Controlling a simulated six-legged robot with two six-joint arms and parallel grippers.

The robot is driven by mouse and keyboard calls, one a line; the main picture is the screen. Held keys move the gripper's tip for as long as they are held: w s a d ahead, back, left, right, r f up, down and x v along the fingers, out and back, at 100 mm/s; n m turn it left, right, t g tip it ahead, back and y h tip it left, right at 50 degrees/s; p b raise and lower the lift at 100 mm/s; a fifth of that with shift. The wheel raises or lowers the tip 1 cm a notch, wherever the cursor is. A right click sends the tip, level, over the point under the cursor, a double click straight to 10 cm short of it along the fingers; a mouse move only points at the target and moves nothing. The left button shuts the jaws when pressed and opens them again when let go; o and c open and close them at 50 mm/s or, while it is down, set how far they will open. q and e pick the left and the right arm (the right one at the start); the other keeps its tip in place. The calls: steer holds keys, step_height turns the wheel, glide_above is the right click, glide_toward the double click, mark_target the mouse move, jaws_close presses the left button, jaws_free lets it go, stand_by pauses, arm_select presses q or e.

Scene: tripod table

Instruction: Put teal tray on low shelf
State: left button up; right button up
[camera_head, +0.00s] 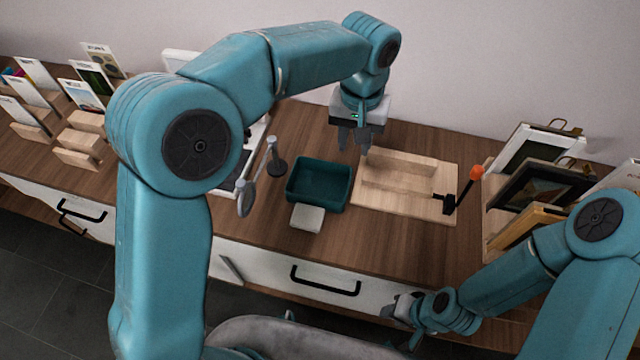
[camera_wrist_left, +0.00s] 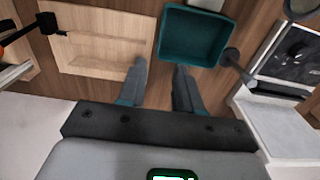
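The teal tray (camera_head: 318,186) sits on the wooden tabletop in the head view, empty as far as I can see. It also shows at the top of the left wrist view (camera_wrist_left: 192,38). My left gripper (camera_head: 354,150) hangs above the table, behind and to the right of the tray, fingers pointing down. In the left wrist view its two fingers (camera_wrist_left: 160,80) are apart with nothing between them. My right gripper (camera_head: 402,310) is low by the drawer front, and its fingers are too small to read. The low shelf cannot be clearly made out.
A wooden board with raised strips (camera_head: 405,185) and an orange-tipped clamp (camera_head: 476,172) lie right of the tray. A small white block (camera_head: 307,217) touches or nearly touches its front. A dark-based stand (camera_head: 277,166) is at its left. Framed pictures (camera_head: 535,185) stand at right.

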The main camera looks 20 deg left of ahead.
arm_select(q)
glide_above(348, 187)
step_height(348, 187, down, 10)
steer(key=shift+w+f, duration=0.1)
steer(key=shift+w, duration=0.05)
steer(key=shift+w+d+f, duration=0.1)
steer(key=shift+w+f, duration=0.1)
steer(key=shift+f, duration=0.5)
step_height(348, 187, down, 4)
steer(key=shift+s+f+p, duration=0.15)
steer(key=shift+f+p, duration=0.1)
steer(key=shift+p, duration=0.05)
steer(key=shift+f, duration=0.15)
steer(key=c, duration=0.5)
jaws_close()
